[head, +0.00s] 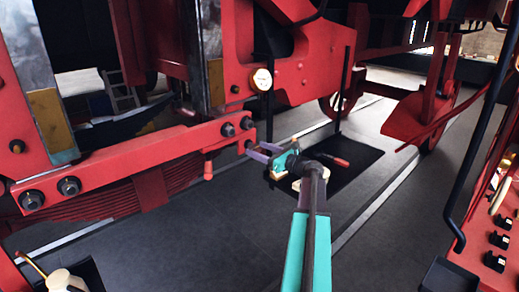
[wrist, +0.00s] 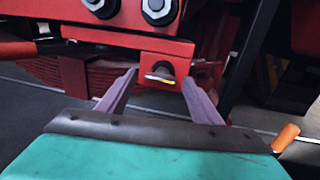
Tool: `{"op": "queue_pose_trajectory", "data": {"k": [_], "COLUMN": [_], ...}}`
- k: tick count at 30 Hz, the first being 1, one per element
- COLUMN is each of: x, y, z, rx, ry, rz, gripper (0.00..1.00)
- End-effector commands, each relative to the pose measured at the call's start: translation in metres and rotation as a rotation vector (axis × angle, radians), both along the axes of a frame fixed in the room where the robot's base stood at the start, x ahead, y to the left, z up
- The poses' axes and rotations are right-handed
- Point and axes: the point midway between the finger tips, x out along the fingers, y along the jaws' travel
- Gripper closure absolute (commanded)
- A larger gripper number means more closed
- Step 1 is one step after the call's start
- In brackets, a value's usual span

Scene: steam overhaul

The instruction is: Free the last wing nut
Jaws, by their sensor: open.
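My gripper (head: 257,148) is open, its two purple fingers reaching toward the red beam (head: 130,157) of the locomotive. In the wrist view the fingers (wrist: 160,80) stand on either side of a small red bracket (wrist: 150,62) below the beam, apart from each other. A dark round part with a bright yellowish edge (wrist: 160,78) sits in the bracket between the fingertips. It may be the wing nut, but its wings cannot be made out. I cannot tell whether the fingers touch anything. In the head view, the wing nut cannot be made out.
Large hex bolts (wrist: 158,9) sit just above the bracket. A dark mat (head: 350,182) with a red-handled tool (head: 335,160) lies on the floor beyond my gripper. A red panel with black knobs (head: 497,240) stands at right. A pale container (head: 65,280) is at lower left.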

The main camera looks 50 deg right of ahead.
Motion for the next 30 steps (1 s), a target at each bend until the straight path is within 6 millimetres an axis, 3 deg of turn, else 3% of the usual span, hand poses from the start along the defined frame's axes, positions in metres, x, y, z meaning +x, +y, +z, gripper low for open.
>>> {"op": "queue_pose_trajectory", "data": {"k": [9,16,30], "x": [0.0011,0.0009,0.0000], "y": [0.0001,0.0000,-0.0016], "z": [-0.0002,-0.0001,-0.0013], "rx": [0.000,-0.001,-0.076], "ry": [0.000,0.000,0.005], "rz": [0.000,0.000,-0.002], "gripper": [0.42,0.81,0.82]}}
